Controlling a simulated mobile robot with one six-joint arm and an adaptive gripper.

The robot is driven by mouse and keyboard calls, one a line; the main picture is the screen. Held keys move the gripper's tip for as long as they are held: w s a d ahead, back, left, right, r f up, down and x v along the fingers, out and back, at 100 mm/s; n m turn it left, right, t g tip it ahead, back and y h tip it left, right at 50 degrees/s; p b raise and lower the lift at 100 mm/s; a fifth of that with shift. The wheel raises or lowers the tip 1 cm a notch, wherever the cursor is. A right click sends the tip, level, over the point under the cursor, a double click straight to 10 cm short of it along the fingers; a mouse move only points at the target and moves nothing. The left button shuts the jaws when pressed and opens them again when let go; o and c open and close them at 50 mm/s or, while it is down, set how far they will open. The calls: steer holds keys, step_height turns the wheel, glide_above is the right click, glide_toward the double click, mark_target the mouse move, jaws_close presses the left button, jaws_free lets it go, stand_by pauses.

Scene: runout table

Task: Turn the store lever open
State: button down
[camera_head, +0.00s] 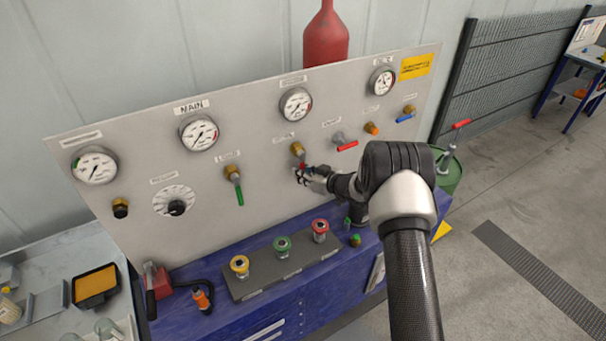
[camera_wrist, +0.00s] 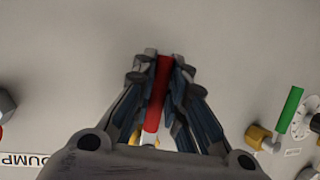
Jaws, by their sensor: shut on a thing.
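The store lever is most likely the red-handled one on the gauge panel (camera_head: 260,130), at the brass valve (camera_head: 297,149) right of the panel's middle; the label above it is too small to read. In the head view my gripper (camera_head: 303,174) covers most of its handle. In the wrist view the red handle (camera_wrist: 160,95) lies lengthwise between the fingers of my gripper (camera_wrist: 160,72), which are shut on it. The handle runs nearly straight along the picture, hanging down from its valve on the panel. The valve is mostly hidden behind my gripper in the wrist view.
A green lever (camera_head: 240,196) hangs down left of my gripper. A red lever (camera_head: 347,145) points right at the grey valve; a blue lever (camera_head: 404,118) is further right. Several gauges line the panel's top. Yellow, green and red knobs (camera_head: 320,230) stand on the bench below.

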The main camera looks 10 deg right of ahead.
steer(key=c, duration=1.6)
jaws_free()
steer(key=shift+a, duration=0.1)
steer(key=v, duration=1.2)
steer(key=shift+r, duration=0.15)
steer(key=shift+w, duration=0.1)
